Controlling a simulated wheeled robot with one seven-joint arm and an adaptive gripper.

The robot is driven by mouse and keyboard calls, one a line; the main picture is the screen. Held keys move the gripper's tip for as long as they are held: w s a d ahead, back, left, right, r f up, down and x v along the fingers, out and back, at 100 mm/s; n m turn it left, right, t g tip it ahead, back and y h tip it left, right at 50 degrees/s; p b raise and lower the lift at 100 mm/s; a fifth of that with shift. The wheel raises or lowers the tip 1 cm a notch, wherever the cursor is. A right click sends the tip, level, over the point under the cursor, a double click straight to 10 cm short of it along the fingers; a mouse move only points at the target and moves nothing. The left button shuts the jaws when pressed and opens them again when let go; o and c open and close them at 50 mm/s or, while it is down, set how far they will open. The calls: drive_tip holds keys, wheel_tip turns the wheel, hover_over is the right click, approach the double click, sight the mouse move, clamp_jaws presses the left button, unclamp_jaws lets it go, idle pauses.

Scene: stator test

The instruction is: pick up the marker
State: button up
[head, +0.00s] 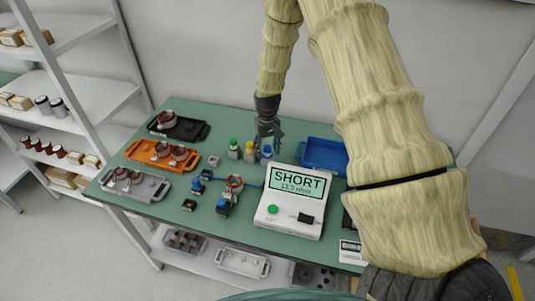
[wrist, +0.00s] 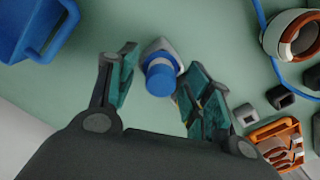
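Three small bottle-like markers stand in a row on the green table: a green-capped one (head: 234,148), a yellow-capped one (head: 249,152) and a blue-capped one (head: 266,154). In the head view my gripper (head: 268,132) points down just above the blue-capped one. In the wrist view my gripper (wrist: 162,76) is open, with the blue-capped marker (wrist: 160,78) lying between the spread fingers as seen from above. Its pale body shows beyond the cap. I cannot tell whether either finger touches it. The other two markers are not clearly visible in the wrist view, perhaps behind the right finger.
A blue tray (head: 325,154) is right of the markers. The tester reading SHORT (head: 288,211) stands in front. Black (head: 196,131), orange (head: 134,153) and grey trays (head: 154,190) with stators lie left. A stator (wrist: 292,36) and blue cable are right in the wrist view.

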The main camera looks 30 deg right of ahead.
drive_tip(key=c, duration=0.9)
drive_tip(key=shift+r, duration=0.1)
drive_tip(key=shift+c, duration=0.2)
